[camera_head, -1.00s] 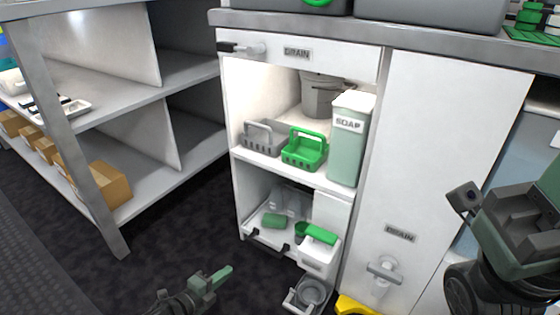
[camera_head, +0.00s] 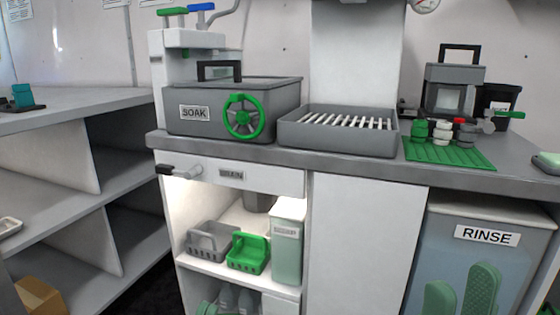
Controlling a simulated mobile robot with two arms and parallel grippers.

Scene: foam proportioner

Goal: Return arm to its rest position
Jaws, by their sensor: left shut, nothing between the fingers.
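Neither of my grippers shows in the head view now, and I cannot see my arms. The open cabinet compartment under the counter holds a grey basket (camera_head: 209,243), a green basket (camera_head: 248,254) and a pale green soap container (camera_head: 287,246). The lower part of the cabinet is cut off by the bottom edge of the view.
A grey SOAK basin (camera_head: 190,125) with a green handwheel (camera_head: 243,117) stands on the counter beside a grey slatted tray (camera_head: 340,145). A green mat (camera_head: 450,150) with small bottles lies to the right. A RINSE bin (camera_head: 485,250) is below. Grey shelving (camera_head: 65,119) is at left.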

